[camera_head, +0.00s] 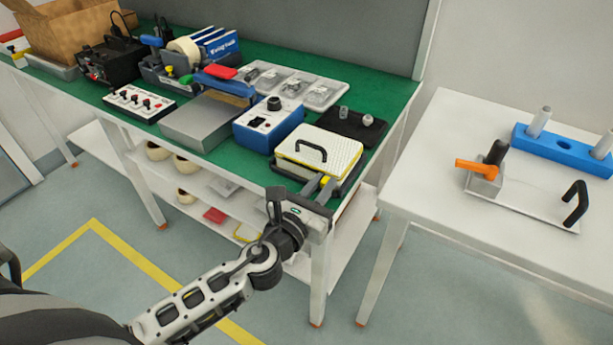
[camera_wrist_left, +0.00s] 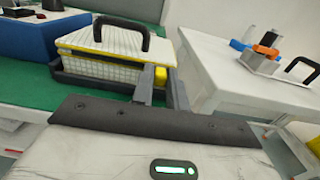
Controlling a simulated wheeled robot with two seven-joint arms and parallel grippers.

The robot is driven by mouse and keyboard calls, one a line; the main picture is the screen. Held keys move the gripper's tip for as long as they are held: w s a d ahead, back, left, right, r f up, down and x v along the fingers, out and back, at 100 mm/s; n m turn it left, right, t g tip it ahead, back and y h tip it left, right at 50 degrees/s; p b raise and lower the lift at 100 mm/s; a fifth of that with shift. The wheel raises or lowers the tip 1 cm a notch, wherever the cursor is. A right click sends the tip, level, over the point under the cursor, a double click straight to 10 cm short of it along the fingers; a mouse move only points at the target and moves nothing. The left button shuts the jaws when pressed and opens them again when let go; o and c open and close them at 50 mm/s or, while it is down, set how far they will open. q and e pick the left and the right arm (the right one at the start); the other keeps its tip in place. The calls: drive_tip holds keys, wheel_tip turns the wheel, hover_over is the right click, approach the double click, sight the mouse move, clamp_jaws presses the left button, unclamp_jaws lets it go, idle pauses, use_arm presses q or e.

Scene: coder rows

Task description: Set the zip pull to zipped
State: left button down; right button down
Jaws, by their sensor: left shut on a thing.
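A white case (camera_head: 330,150) with yellow edging and a black handle sits on a black base on the green bench. It also shows in the left wrist view (camera_wrist_left: 100,68). The yellow zip pull (camera_head: 326,181) is at its front right corner, mostly covered by my fingers. My left gripper (camera_head: 320,186) reaches in from the front and is shut on the zip pull. In the left wrist view the yellow pull (camera_wrist_left: 160,77) shows between the two grey fingers (camera_wrist_left: 160,88). My right gripper is not in view.
A blue box with a knob (camera_head: 268,124) and a grey metal box (camera_head: 205,121) stand left of the case. A black tray (camera_head: 345,126) lies behind it. A white table (camera_head: 440,190) at right bears a clamp with an orange lever (camera_head: 478,167) and a blue block (camera_head: 565,150).

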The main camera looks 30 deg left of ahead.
use_arm(q)
drive_tip(key=shift+d, duration=0.2)
drive_tip(key=c, duration=1.4)
unclamp_jaws()
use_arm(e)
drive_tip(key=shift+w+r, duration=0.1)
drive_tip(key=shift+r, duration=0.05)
